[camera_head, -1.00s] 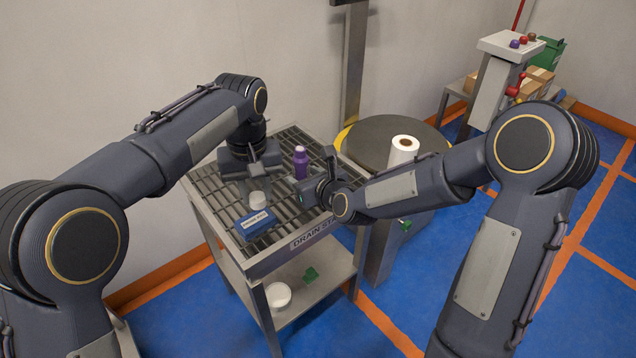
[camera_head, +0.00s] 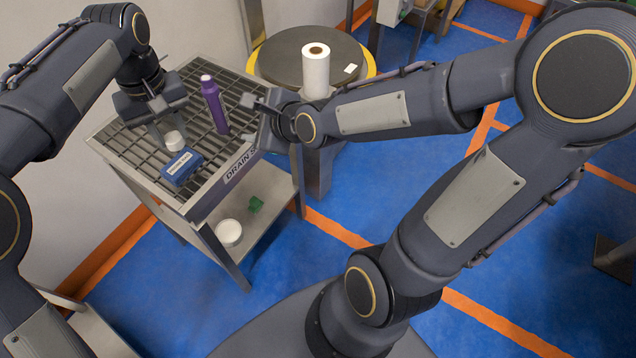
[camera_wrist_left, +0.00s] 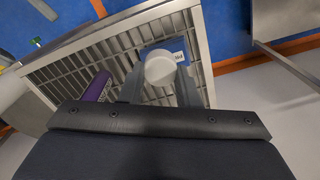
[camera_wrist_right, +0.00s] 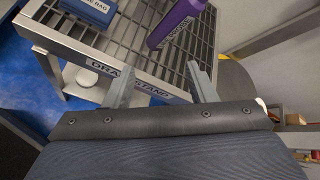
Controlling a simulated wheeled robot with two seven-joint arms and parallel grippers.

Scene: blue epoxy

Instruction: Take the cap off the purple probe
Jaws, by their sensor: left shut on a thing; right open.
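The purple probe (camera_head: 213,107) stands on the drain table's grating, with a pale tip on top. It also shows in the right wrist view (camera_wrist_right: 178,22) and the left wrist view (camera_wrist_left: 97,87). My left gripper (camera_head: 169,130) points down, left of the probe, shut on a white round cap-like piece (camera_head: 174,140). The piece shows between the fingers in the left wrist view (camera_wrist_left: 160,68); I cannot tell whether it is the probe's cap. My right gripper (camera_head: 257,104) is open and empty, right of the probe and apart from it; its fingers (camera_wrist_right: 163,85) show nothing between them.
A blue labelled box (camera_head: 182,167) lies on the drain table (camera_head: 120,150) near its front edge. A white bowl (camera_head: 229,232) and a green piece (camera_head: 255,204) lie on the lower shelf.

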